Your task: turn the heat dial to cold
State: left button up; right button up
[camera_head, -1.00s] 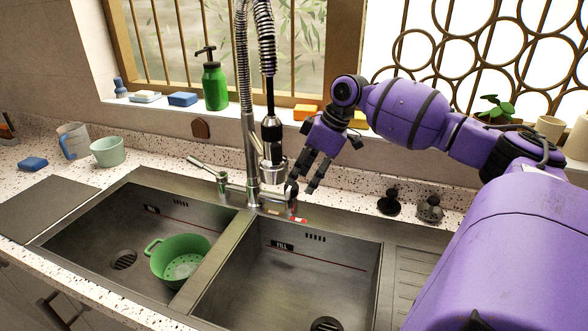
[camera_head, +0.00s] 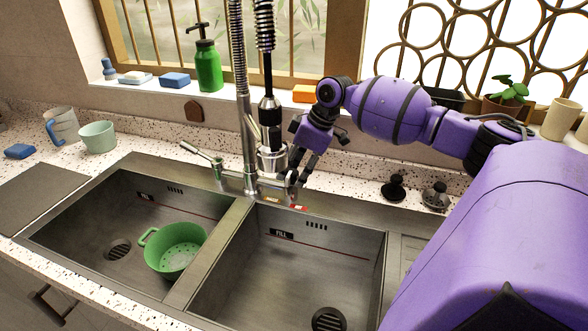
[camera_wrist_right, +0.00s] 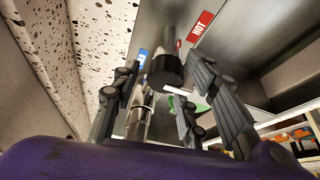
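The heat dial (camera_wrist_right: 166,68) is a dark round knob on the metal sink deck in the right wrist view. A red HOT label (camera_wrist_right: 200,27) and a blue label (camera_wrist_right: 141,60) lie beside it. My right gripper (camera_head: 297,168) is at the tap base, above the deck, in the head view. In the right wrist view its fingers (camera_wrist_right: 160,88) are spread around the dial, with a gap on the left; contact on the right is unclear. The dial is mostly hidden by the fingers in the head view. My left gripper is out of view.
The tall spring tap (camera_head: 250,140) stands just left of my right gripper, with its lever (camera_head: 200,152) further left. A green colander (camera_head: 175,248) sits in the left basin. The right basin (camera_head: 285,270) is empty. Two dark knobs (camera_head: 394,187) (camera_head: 436,196) stand on the counter right.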

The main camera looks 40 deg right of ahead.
jog(key=shift+c, duration=0.5)
jog(key=shift+r, duration=0.15)
jog(key=c, duration=0.9)
jog(key=shift+o, duration=0.2)
jog(key=shift+r, duration=0.1)
